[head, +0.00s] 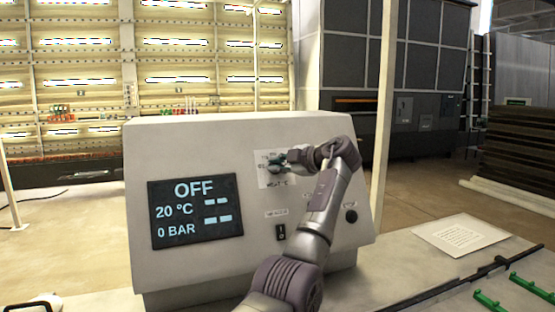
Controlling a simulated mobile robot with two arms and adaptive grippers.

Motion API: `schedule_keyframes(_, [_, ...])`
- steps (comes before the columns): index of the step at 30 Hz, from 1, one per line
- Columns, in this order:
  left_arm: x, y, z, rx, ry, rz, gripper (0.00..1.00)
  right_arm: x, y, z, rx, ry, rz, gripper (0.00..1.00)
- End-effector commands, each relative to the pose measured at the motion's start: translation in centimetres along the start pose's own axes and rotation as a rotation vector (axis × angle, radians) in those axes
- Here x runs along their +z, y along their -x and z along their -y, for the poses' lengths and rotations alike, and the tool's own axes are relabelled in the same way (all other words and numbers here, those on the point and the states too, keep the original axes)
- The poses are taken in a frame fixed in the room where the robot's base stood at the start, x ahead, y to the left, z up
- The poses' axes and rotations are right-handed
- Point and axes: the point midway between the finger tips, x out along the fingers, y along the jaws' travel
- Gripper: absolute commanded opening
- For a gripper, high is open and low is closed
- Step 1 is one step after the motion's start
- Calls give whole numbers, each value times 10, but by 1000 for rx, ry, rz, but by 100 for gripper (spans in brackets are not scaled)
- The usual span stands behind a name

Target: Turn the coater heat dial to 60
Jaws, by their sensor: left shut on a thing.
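The coater's control box (150,140) is a light grey console with a sloped front. Its dark screen (196,210) reads OFF, 20 °C and 0 BAR. A white scale plate (267,181) sits at the upper middle of the front, with lettering below that seems to read HEAT °C. My left gripper (283,161) reaches the plate from the right and is shut on the heat dial. The dial is mostly hidden by the gripper, so its setting cannot be read. My right gripper is not in view.
A black switch (281,232) and a dark round knob (351,216) are lower on the console front. A white paper sheet (459,235) lies on the surface to the right, near green clips (487,300). A pale post (383,120) stands behind the console.

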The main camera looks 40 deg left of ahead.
Motion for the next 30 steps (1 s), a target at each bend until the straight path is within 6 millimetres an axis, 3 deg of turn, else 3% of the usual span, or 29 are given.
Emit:
schedule_keyframes(9, [0, 0, 0, -57, 110, 2, 0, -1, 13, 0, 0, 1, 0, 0])
schedule_keyframes(26, [1, 0, 2, -69, 135, 2, 0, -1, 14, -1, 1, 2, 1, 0])
schedule_keyframes(27, [1, 0, 2, -69, 135, 2, 19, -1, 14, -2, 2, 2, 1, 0])
schedule_keyframes(30, [1, 0, 2, -68, 134, 2, 36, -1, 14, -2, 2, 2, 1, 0])
